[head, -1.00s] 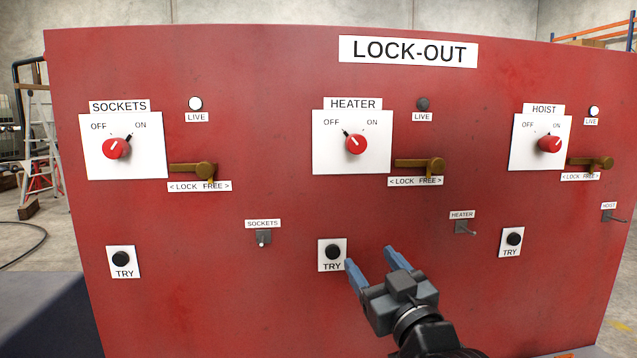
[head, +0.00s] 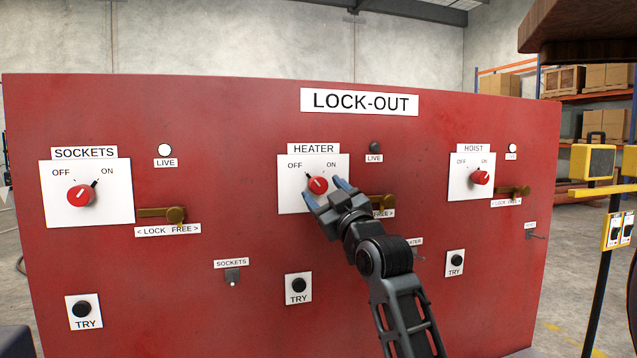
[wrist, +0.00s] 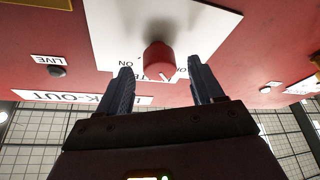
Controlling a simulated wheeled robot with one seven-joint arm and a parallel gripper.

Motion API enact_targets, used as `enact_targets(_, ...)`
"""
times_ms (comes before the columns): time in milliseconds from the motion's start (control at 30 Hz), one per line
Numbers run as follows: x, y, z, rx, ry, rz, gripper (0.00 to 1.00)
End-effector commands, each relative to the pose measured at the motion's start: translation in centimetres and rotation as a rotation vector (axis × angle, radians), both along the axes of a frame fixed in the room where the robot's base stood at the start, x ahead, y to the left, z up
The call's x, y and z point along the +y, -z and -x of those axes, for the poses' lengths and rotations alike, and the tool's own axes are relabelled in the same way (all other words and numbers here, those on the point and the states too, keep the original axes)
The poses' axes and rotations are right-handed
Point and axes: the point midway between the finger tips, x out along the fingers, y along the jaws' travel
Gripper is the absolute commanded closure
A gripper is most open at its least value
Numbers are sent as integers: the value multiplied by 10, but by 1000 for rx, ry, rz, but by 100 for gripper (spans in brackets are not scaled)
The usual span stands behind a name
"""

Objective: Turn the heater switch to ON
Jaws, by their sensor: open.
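The heater switch (head: 317,184) is a round red knob on a white plate under the HEATER label. Its pointer is turned to the upper left, towards OFF. My gripper (head: 326,192) is open in front of this plate, with one blue finger low left of the knob and the other to its right. In the upside-down wrist view the red knob (wrist: 159,58) shows between the two spread fingertips (wrist: 160,68), with gaps on both sides. I cannot tell how far the tips reach along it. The heater LIVE lamp (head: 375,147) is dark.
The brass heater lock lever (head: 382,203) is partly hidden behind my gripper. The sockets knob (head: 81,195) and hoist knob (head: 480,177) sit either side on the red panel (head: 230,130). A TRY button (head: 298,285) is below. A yellow stand (head: 592,163) is at right.

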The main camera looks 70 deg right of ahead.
Motion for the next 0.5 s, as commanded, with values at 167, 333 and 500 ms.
enact_targets(167, -12, -8, -15, 0, 0, 0, 33)
enact_targets(333, -16, -9, -19, -1, 0, -1, 33)
enact_targets(500, -16, -9, -19, -1, 0, -1, 33)
